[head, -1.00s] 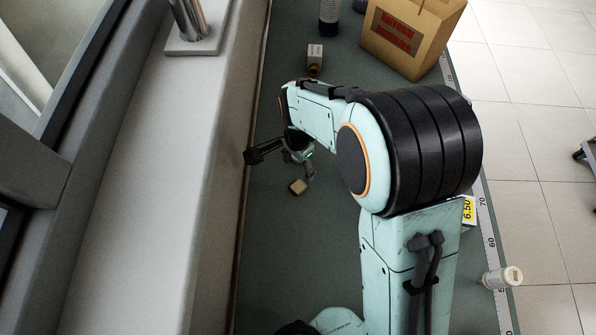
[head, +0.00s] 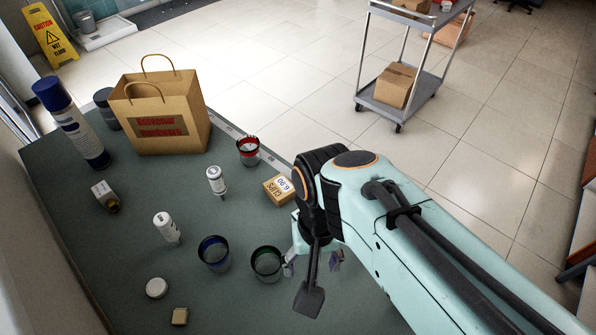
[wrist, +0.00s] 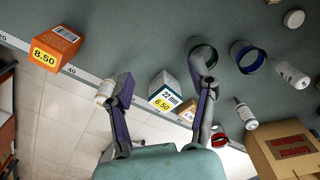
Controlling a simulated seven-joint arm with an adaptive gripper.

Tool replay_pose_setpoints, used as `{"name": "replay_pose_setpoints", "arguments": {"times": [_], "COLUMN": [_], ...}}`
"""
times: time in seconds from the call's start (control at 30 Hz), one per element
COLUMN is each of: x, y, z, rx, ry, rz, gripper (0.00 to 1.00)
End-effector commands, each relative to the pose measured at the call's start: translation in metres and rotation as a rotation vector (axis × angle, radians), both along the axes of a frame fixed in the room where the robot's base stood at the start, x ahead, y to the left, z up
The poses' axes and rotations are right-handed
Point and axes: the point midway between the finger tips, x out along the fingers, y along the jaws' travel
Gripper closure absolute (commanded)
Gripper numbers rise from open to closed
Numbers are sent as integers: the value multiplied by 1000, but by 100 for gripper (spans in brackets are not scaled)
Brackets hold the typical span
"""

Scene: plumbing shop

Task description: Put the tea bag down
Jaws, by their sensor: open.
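A small tan block (head: 180,317) lies on the green-grey bench at the lower left of the head view. It may be the tea bag, but it is too small to tell; I see nothing else like one. My gripper (head: 312,265) is well to the right of it, just right of a green-rimmed cup (head: 267,263). In the wrist view my gripper (wrist: 162,70) has its fingers wide apart with nothing held between them. A box marked 22 mm (wrist: 165,92) shows in the gap between the fingers, and I cannot tell its distance.
A blue-rimmed cup (head: 214,253), white bottles (head: 166,228) and a white round lid (head: 157,288) stand nearby. A red-rimmed cup (head: 248,151), a clips box (head: 279,190) and a paper bag (head: 165,112) are farther back. An orange box (wrist: 55,48) stands near the bench edge.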

Motion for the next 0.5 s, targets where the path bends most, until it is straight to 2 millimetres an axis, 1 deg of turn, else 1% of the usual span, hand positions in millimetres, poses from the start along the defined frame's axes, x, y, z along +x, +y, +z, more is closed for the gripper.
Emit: {"name": "replay_pose_setpoints", "arguments": {"times": [0.03, 0.1, 0.2, 0.3, 0.5], "x": [-15, -36, -55, -64, -65], "y": [-20, -36, -48, -52, -52], "z": [4, 4, 2, 1, 1], "rx": [11, 24, 36, 42, 42], "ry": [-9, -8, -8, -9, -8], "rz": [-7, 7, 26, 36, 40], "gripper": [43, 43, 43, 43, 43]}}
